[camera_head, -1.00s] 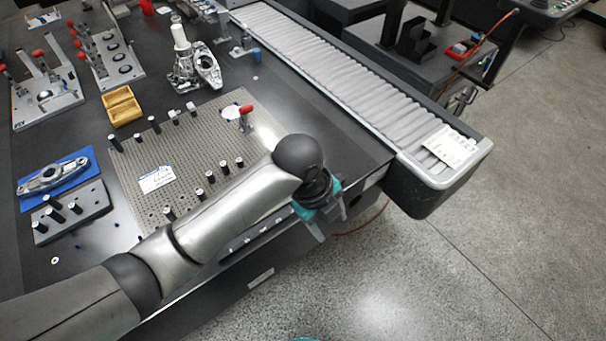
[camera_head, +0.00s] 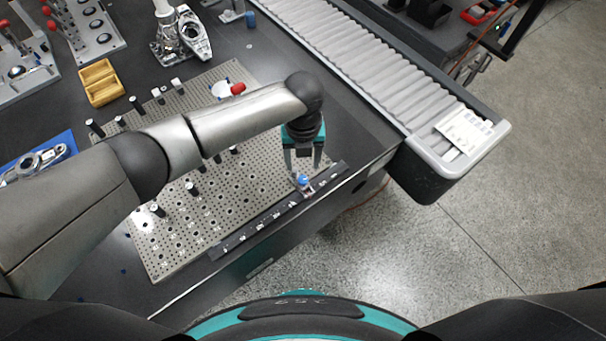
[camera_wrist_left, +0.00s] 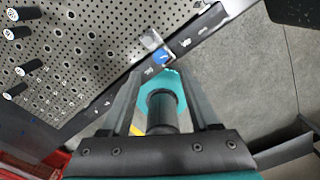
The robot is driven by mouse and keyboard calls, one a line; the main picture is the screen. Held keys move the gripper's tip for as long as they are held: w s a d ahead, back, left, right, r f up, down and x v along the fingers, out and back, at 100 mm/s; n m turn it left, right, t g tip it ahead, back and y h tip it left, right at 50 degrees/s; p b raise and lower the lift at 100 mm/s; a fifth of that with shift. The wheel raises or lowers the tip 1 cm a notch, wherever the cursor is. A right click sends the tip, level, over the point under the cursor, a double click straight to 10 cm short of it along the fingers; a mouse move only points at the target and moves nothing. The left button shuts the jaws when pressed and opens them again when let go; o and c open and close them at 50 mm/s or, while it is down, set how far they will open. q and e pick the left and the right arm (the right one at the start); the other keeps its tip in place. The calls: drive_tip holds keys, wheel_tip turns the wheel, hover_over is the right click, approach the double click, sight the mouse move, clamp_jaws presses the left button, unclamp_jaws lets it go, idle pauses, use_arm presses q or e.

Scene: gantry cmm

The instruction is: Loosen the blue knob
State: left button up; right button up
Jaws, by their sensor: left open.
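The small blue knob (camera_head: 304,180) sits on a clear or metallic clamp piece on a black marked rail (camera_head: 258,222) along the front edge of the perforated plate. In the left wrist view the knob (camera_wrist_left: 161,57) is just beyond the fingertips, roughly centred between them. My left gripper (camera_head: 303,169) is open and points down at the knob, with its two fingers apart. In the left wrist view the gripper (camera_wrist_left: 160,75) shows empty between its fingers. I cannot tell whether the tips flank the knob or stop above it. My right gripper is out of view.
A yellow tray (camera_head: 101,84) and a metal casting (camera_head: 192,35) stand behind. The roller conveyor (camera_head: 375,85) runs to the right. Open floor lies beyond the table's front edge.

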sight(303, 179)
use_arm(q)
wheel_tip(303, 179, down, 6)
drive_tip(key=shift+f+b, duration=0.1)
drive_tip(key=shift+b, duration=0.65)
drive_tip(key=shift+f, duration=0.55)
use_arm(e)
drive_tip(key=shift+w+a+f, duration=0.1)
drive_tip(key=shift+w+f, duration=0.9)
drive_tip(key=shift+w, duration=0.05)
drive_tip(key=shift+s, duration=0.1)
use_arm(q)
drive_tip(key=c, duration=0.3)
clamp_jaws()
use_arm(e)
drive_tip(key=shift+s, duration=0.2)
